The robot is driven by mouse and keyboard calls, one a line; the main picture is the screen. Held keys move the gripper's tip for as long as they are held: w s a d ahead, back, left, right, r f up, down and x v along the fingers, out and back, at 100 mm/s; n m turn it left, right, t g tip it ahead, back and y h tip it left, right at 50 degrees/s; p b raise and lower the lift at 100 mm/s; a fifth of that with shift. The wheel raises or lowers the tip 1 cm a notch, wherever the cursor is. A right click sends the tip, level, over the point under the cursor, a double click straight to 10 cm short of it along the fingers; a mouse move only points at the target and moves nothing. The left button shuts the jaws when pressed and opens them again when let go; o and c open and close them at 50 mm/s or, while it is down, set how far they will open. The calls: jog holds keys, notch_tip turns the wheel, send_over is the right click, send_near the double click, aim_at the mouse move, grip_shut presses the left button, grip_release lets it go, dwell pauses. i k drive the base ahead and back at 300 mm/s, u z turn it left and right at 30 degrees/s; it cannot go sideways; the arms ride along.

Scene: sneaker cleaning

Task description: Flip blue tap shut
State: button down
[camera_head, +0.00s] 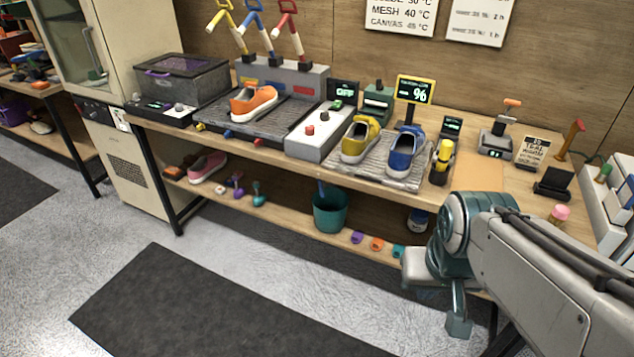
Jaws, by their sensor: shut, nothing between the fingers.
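The blue tap (259,28) stands between a yellow tap (226,24) and a red tap (289,30) on a grey block at the back of the bench. Its upper end is a blue bar above a pale, slanting lower part. A small blue knob (228,134) also shows on the front edge of the drain tray below. My gripper (459,323) hangs low at the right, in front of the bench. It is shut and empty, pointing down, far from the taps.
An orange sneaker (253,101) lies on the ribbed drain tray (218,112) before the taps. A yellow shoe (360,140) and a blue shoe (405,150) stand on a mat. A teal bucket (329,213) is on the lower shelf. The floor in front is clear.

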aim_at(319, 181)
jog(key=u, duration=0.55)
jog(key=i, duration=1.15)
jog(key=z, duration=0.05)
